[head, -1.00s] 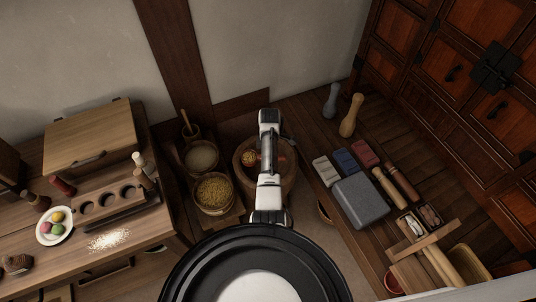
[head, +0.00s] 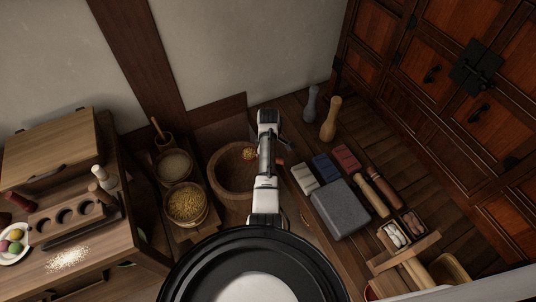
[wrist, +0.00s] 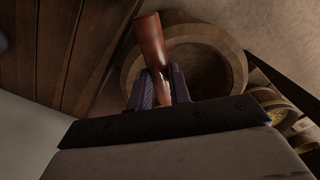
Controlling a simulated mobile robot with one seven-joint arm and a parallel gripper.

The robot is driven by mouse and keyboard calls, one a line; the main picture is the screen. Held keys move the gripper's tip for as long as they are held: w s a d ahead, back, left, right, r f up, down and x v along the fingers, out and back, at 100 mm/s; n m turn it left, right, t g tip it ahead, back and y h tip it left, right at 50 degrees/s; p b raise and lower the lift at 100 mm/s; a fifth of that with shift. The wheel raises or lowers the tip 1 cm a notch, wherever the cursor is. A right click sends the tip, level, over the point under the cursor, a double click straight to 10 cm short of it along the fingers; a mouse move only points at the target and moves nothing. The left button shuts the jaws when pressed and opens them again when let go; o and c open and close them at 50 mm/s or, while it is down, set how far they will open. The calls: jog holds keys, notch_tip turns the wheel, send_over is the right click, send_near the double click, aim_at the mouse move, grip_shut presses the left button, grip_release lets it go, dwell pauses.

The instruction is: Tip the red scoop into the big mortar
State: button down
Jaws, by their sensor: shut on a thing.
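The big mortar (head: 216,186) is a wide round wooden bowl left of my arm in the head view. In the wrist view its thick rim (wrist: 238,62) shows behind the gripper. My gripper (wrist: 163,88) is shut on the reddish-brown handle of the red scoop (wrist: 151,40). In the head view my arm hides most of the scoop. Its end with orange-yellow contents (head: 249,154) shows left of the arm, over the mortar's right side in the picture. A bit of red handle (head: 281,161) shows right of the arm. The scoop's height above the mortar is hard to tell.
Two tubs, one of pale meal (head: 174,164) and one of yellow grain (head: 187,204), stand left of the mortar. A grey stone block (head: 340,208), coloured bars and pestles lie to the right. A wooden table (head: 110,240) stands at left, a cabinet (head: 445,75) at right.

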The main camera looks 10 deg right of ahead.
jog(key=shift+f+b, duration=3.2)
jog(key=shift+f, duration=0.25)
jog(key=shift+r, duration=0.25)
jog(key=shift+r+p, duration=0.3)
jog(key=shift+p, duration=0.45)
jog(key=shift+a+r+t+h+p, duration=0.15)
jog(key=shift+r+t+h+p, duration=0.25)
jog(key=shift+h+p, duration=0.45)
